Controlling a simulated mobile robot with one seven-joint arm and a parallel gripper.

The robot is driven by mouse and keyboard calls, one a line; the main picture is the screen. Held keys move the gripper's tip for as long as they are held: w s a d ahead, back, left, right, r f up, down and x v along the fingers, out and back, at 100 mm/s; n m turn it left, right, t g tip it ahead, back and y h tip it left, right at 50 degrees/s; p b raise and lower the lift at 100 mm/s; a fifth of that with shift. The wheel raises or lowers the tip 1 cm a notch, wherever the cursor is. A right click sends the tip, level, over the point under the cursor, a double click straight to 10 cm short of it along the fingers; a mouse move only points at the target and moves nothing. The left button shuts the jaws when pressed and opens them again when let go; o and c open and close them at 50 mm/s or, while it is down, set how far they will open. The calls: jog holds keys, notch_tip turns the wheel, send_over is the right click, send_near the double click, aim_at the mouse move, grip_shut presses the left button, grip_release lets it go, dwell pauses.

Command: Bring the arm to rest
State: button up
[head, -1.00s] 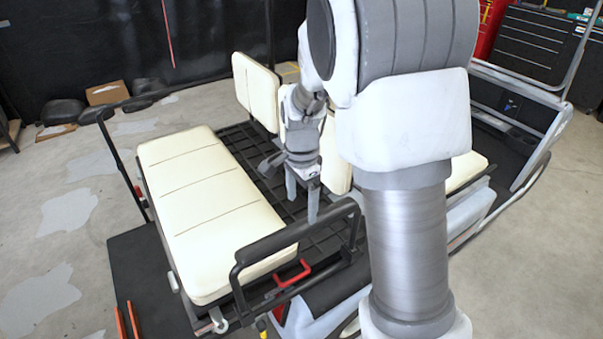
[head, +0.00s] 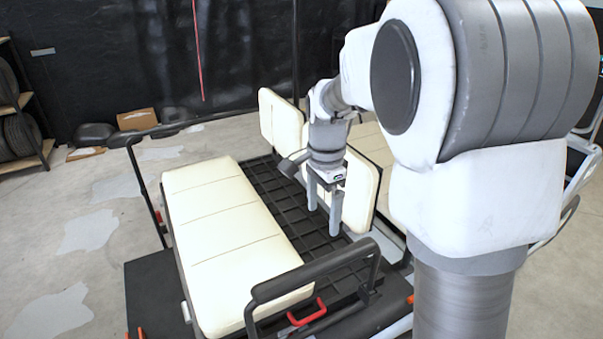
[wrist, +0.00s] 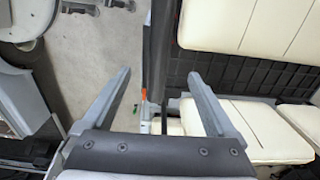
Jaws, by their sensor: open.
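My gripper (head: 323,222) hangs pointing down over the black grid tray (head: 275,210) of the cart, between the cream rear seat cushion and the cream backrests in the head view. Its two fingers are apart with nothing between them. In the wrist view my gripper (wrist: 160,95) also shows its fingers spread wide, with floor and a cart edge visible below. My arm reaches in from the right and covers much of the cart's right side.
The cream seat cushion (head: 225,240) lies left of my gripper. A black armrest bar (head: 315,272) and a red handle (head: 307,312) stand in front. Cream backrests (head: 360,190) rise close at right. A cardboard box (head: 137,119) and tyres (head: 20,134) sit at back left. Floor at left is open.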

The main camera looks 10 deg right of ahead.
jog(key=s+r+n+t, duration=0.2)
jog(key=s+r+n, duration=0.2)
jog(key=s+n, duration=0.3)
jog(key=s+r+n+t, duration=0.3)
jog(key=s+n, duration=0.4)
jog(key=s, duration=0.6)
jog(key=shift+s+r+t, duration=0.25)
jog(key=shift+r+t, duration=0.05)
jog(key=shift+r, duration=0.45)
